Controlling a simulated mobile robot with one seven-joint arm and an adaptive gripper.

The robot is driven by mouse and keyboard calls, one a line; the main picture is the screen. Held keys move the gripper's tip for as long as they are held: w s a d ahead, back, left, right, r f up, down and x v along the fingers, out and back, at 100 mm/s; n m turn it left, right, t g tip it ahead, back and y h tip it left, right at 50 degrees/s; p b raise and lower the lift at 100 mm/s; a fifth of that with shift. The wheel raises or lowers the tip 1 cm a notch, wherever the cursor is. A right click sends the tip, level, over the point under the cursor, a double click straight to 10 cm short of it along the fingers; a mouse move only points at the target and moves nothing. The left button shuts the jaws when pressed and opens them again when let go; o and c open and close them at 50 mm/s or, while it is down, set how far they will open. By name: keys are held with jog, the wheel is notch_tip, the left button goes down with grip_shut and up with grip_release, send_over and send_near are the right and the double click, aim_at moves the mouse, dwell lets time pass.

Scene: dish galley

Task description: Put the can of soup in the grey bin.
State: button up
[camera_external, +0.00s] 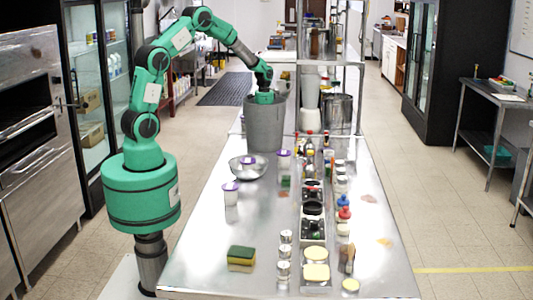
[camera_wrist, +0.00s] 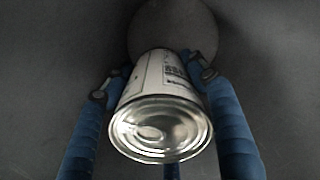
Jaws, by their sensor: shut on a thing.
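The can of soup (camera_wrist: 160,125) shows in the wrist view with its shiny metal lid toward the camera and a pale label with dark print on its side. My gripper (camera_wrist: 160,85) has its blue fingers on both sides of the can and is shut on it. Dark grey walls surround the can and fingers in that view. In the external view, the grey bin (camera_external: 265,125) stands on the far part of the metal table. My gripper is at the bin's mouth, its fingers and the can hidden inside the bin.
The metal table (camera_external: 210,262) also holds a metal bowl (camera_external: 248,168), purple-lidded cups (camera_external: 231,193), a sponge (camera_external: 241,257) and several jars and bottles along its middle. A metal shelf rack (camera_external: 330,63) stands just right of the bin.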

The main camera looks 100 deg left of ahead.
jog(key=shift+f+b, duration=0.3)
jog(key=shift+f, duration=2.1)
jog(key=shift+f+b, duration=0.35)
jog(key=shift+f, duration=2.2)
jog(key=o, duration=1.6)
jog(key=shift+f, duration=0.15)
jog(key=shift+r, duration=0.2)
notch_tip(320, 180, up, 12)
jog(key=shift+f+p, duration=0.1)
jog(key=shift+p, duration=0.7)
